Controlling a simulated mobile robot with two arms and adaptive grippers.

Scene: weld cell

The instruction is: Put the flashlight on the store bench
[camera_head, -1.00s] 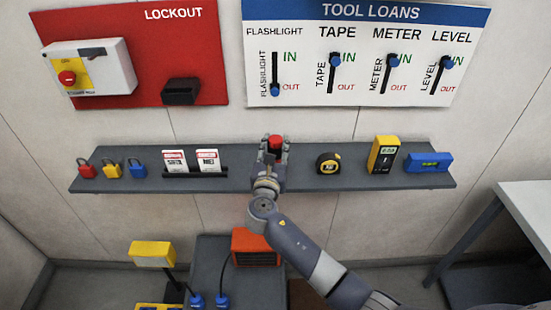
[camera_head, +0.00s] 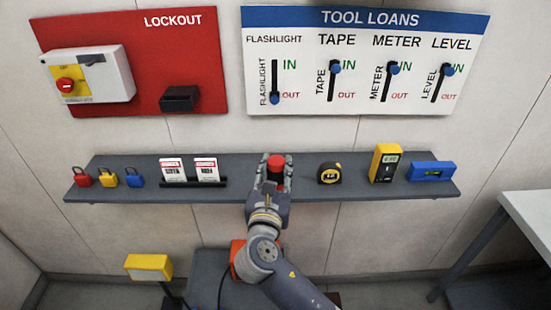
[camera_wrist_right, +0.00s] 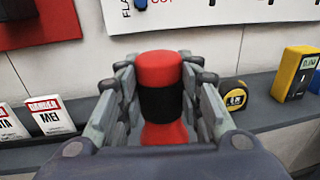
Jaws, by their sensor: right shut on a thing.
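The flashlight (camera_wrist_right: 160,100) is red with a black band and stands upright between the fingers of my right gripper (camera_head: 273,175). The right gripper is shut on it, with a finger on each side in the right wrist view. In the head view its red top (camera_head: 276,161) shows above the gripper, over the grey wall shelf (camera_head: 300,185). Whether its base touches the shelf is hidden. A white store bench (camera_head: 526,210) is partly in view at the right edge. The left gripper is not in view.
The shelf also holds padlocks (camera_head: 107,178), danger tags (camera_head: 190,170), a tape measure (camera_head: 330,173), a yellow meter (camera_head: 385,163) and a blue level (camera_head: 431,171). The tool loans board (camera_head: 362,60) has the flashlight slider at OUT. A yellow lamp (camera_head: 149,267) stands below.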

